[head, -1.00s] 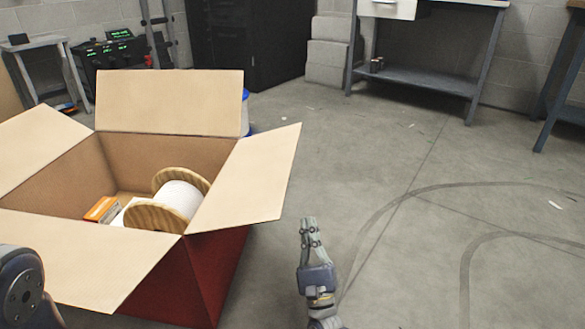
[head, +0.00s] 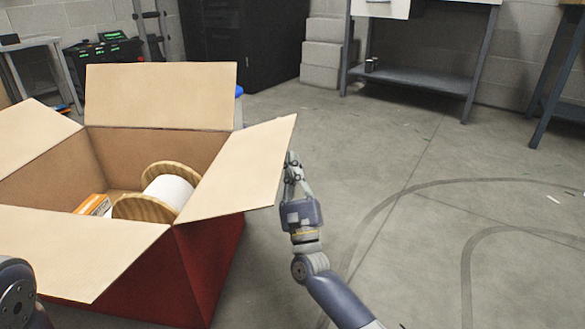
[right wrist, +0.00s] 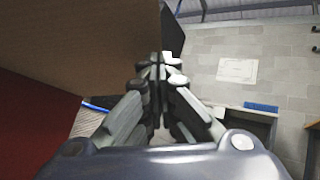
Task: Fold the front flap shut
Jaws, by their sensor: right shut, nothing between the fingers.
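An open cardboard box (head: 205,275) with a red outside stands at the left of the head view, all its flaps spread outward. Its front flap (head: 80,250) sticks out toward me over the near edge. My right gripper (head: 291,158) is shut and empty, fingers pointing up, just beyond the outer edge of the box's right flap (head: 243,165). In the right wrist view the shut fingertips (right wrist: 160,65) are close to a brown cardboard panel (right wrist: 80,45); I cannot tell whether they touch it. My left gripper is out of view; only part of my left arm shows at lower left.
The box holds a wooden spool of white line (head: 168,193) and an orange carton (head: 93,205). The back flap (head: 160,97) stands up. A workbench (head: 415,78) is at the back. The floor (head: 430,240) right of the box is clear.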

